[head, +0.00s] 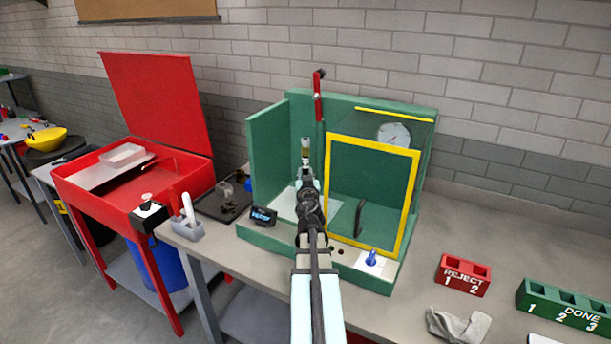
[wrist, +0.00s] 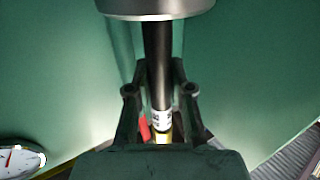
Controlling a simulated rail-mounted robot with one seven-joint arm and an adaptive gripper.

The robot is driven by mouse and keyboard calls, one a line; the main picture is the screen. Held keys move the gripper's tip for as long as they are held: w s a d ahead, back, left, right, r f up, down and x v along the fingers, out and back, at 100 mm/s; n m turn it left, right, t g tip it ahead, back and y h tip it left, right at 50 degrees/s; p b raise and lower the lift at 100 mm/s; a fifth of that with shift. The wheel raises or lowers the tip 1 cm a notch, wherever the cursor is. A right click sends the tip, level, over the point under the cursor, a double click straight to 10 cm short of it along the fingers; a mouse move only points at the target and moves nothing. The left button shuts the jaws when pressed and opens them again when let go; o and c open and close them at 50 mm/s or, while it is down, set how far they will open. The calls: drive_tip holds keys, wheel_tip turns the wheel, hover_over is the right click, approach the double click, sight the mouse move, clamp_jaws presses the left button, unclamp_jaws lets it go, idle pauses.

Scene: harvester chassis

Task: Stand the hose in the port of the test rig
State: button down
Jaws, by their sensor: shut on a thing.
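The test rig (head: 265,150) is a green box-like stand on the bench, with a yellow-framed clear panel at its right. My gripper (head: 305,177) is inside its open left bay, shut on the hose. The hose (head: 305,150) stands about upright above the gripper, with a pale and yellowish band. In the wrist view, the black hose (wrist: 157,60) runs between the two fingers (wrist: 160,95), with a white label and a yellow band lower down. A silver cylinder (wrist: 155,8) is at the picture's top edge. The port is hidden, so I cannot tell whether the hose touches it.
A red lever (head: 318,95) rises above the rig, and a round gauge (head: 393,134) sits behind the clear panel. A small display (head: 264,215) and blue knob (head: 371,258) are at the front. Red reject (head: 463,274) and green done (head: 565,303) blocks stand right.

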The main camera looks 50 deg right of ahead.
drive_tip(key=c, duration=1)
unclamp_jaws()
drive_tip(key=shift+o, duration=0.2)
drive_tip(key=shift+r, duration=0.1)
